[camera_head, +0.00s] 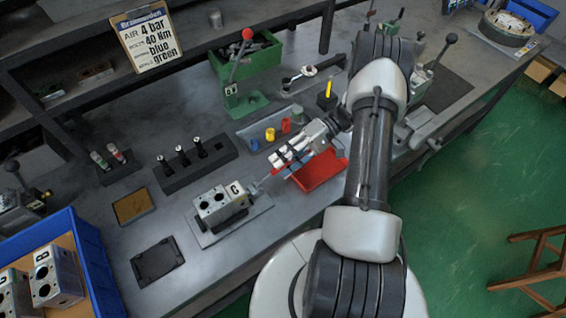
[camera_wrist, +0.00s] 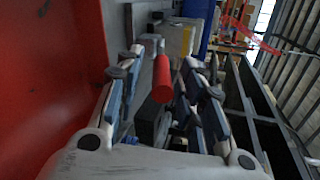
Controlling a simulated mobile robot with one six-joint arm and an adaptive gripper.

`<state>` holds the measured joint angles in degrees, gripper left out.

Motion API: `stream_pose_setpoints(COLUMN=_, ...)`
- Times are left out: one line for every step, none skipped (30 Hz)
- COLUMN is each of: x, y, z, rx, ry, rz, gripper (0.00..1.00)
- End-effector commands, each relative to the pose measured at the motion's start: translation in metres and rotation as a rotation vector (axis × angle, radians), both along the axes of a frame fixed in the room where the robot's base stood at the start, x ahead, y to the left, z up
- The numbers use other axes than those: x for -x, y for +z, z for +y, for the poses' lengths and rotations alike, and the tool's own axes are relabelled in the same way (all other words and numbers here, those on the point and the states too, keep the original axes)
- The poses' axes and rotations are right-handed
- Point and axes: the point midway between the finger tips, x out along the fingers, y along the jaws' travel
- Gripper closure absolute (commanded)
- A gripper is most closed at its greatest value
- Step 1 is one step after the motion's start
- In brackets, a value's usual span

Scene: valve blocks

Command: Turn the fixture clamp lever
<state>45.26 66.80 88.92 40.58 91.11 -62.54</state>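The fixture (camera_head: 208,236) holds a grey valve block (camera_head: 212,208) marked C. A thin clamp part (camera_head: 256,187) sticks out at the block's right side; its handle is hard to make out there. In the wrist view a red cylindrical handle (camera_wrist: 162,82) on a dark body (camera_wrist: 151,122), apparently the clamp lever, stands between the fingers. My gripper (camera_head: 279,164) is to the right of the block, just above the red tray. In the wrist view my gripper (camera_wrist: 162,58) is open, with a visible gap on both sides of the handle.
The red tray (camera_head: 322,172) lies below my gripper and fills the left of the wrist view (camera_wrist: 45,90). Yellow and red cylinders (camera_head: 270,134) stand behind it. A green lever press (camera_head: 243,103) is farther back. A dark holder (camera_head: 190,172) stands behind the block.

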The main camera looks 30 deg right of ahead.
Motion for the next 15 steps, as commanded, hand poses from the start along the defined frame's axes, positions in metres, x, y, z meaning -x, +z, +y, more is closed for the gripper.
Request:
stream_pose_setpoints(x=-0.001, y=0.001, z=-0.008, rx=0.003, ry=-0.003, rz=-0.003, gripper=0.65)
stream_pose_setpoints(x=-0.001, y=0.003, z=-0.012, rx=0.002, ry=-0.002, rz=-0.003, gripper=0.65)
stream_pose_setpoints(x=-0.001, y=0.005, z=-0.019, rx=0.003, ry=-0.001, rz=-0.004, gripper=0.65)
stream_pose_setpoints(x=-0.001, y=0.006, z=-0.024, rx=0.004, ry=-0.003, rz=-0.003, gripper=0.65)
stream_pose_setpoints(x=-0.002, y=0.008, z=-0.029, rx=0.004, ry=-0.003, rz=-0.003, gripper=0.65)
stream_pose_setpoints(x=-0.002, y=0.01, z=-0.035, rx=0.004, ry=-0.003, rz=-0.004, gripper=0.65)
stream_pose_setpoints(x=-0.002, y=0.012, z=-0.04, rx=0.004, ry=-0.002, rz=-0.004, gripper=0.65)
stream_pose_setpoints(x=-0.002, y=0.013, z=-0.044, rx=0.003, ry=-0.002, rz=-0.003, gripper=0.65)
stream_pose_setpoints(x=-0.002, y=0.014, z=-0.05, rx=0.003, ry=-0.002, rz=-0.003, gripper=0.65)
stream_pose_setpoints(x=-0.002, y=0.016, z=-0.053, rx=0.002, ry=-0.002, rz=-0.002, gripper=0.65)
stream_pose_setpoints(x=-0.003, y=0.016, z=-0.057, rx=0.003, ry=-0.002, rz=-0.002, gripper=0.65)
stream_pose_setpoints(x=-0.003, y=0.018, z=-0.06, rx=0.002, ry=-0.001, rz=-0.001, gripper=0.65)
stream_pose_setpoints(x=-0.003, y=0.019, z=-0.062, rx=0.002, ry=-0.001, rz=-0.002, gripper=0.65)
stream_pose_setpoints(x=-0.003, y=0.019, z=-0.063, rx=0.002, ry=-0.001, rz=-0.002, gripper=0.65)
stream_pose_setpoints(x=-0.003, y=0.02, z=-0.064, rx=0.002, ry=0.0, rz=-0.002, gripper=0.65)
